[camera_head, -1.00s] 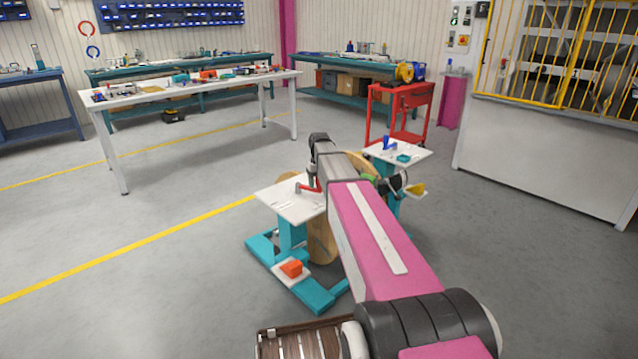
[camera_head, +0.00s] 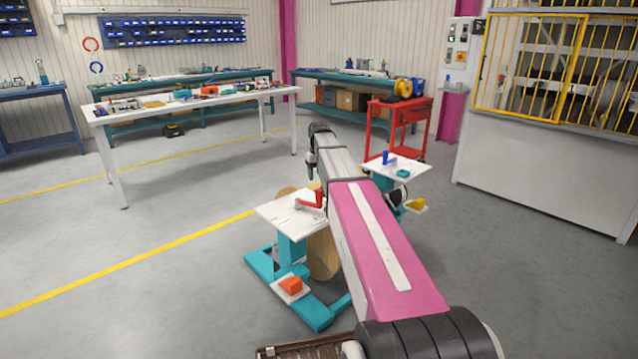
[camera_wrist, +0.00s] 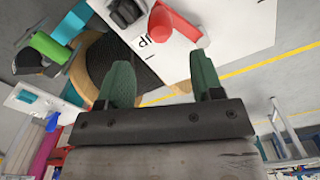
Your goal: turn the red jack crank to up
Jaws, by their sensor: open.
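The red jack crank (camera_head: 318,199) sits on the white top plate (camera_head: 272,212) of the teal jack stand, with its red grip upright at the plate's right side. In the wrist view, the red crank (camera_wrist: 174,28) lies beyond my fingertips, over the white plate (camera_wrist: 228,22). Dark lettering shows beside it, too cut off to read surely. My gripper (camera_wrist: 163,75) has two green fingers spread apart with nothing between them. It is apart from the crank. In the head view my arm hides part of the stand and the fingers are hard to make out.
A wooden reel (camera_head: 322,255) stands by the jack. An orange block (camera_head: 290,284) sits on a low pad in front. A second white plate (camera_head: 412,168) with a blue handle is to the right. A red cart (camera_head: 398,120) and a white table (camera_head: 200,100) stand behind.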

